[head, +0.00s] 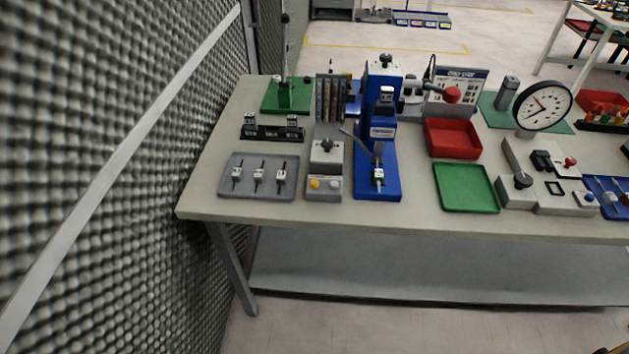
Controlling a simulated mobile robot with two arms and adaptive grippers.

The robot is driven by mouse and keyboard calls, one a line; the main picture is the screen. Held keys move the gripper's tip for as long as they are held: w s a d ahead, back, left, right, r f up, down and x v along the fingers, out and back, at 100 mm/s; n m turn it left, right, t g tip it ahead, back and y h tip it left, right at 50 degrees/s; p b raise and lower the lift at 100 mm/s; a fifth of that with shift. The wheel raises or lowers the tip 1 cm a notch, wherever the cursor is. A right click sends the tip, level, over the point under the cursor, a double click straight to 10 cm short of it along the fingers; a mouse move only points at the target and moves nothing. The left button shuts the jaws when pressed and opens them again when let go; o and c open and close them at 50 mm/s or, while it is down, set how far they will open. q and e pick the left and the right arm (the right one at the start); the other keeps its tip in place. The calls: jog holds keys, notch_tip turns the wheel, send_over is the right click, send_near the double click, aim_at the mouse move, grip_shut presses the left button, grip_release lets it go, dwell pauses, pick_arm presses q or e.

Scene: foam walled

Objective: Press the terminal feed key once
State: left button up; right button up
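A grey box (325,160) stands near the table's front edge, left of the blue press. Its low front part carries a yellow key (314,184) and a whitish key (335,184). A dark knob (326,145) sits on top of the box. Another grey fixture at the right has a blue button (589,197) and a red knob (570,161). No label is readable, so I cannot tell which one is the terminal feed key. Neither of my grippers is in view, and nothing touches the keys.
The blue press (378,130) stands right beside the grey box. A grey tray (230,186) with small parts lies to its left. A green tray (466,187), a red bin (452,138) and a dial gauge (542,107) are further right. A foam wall (110,150) closes the left side.

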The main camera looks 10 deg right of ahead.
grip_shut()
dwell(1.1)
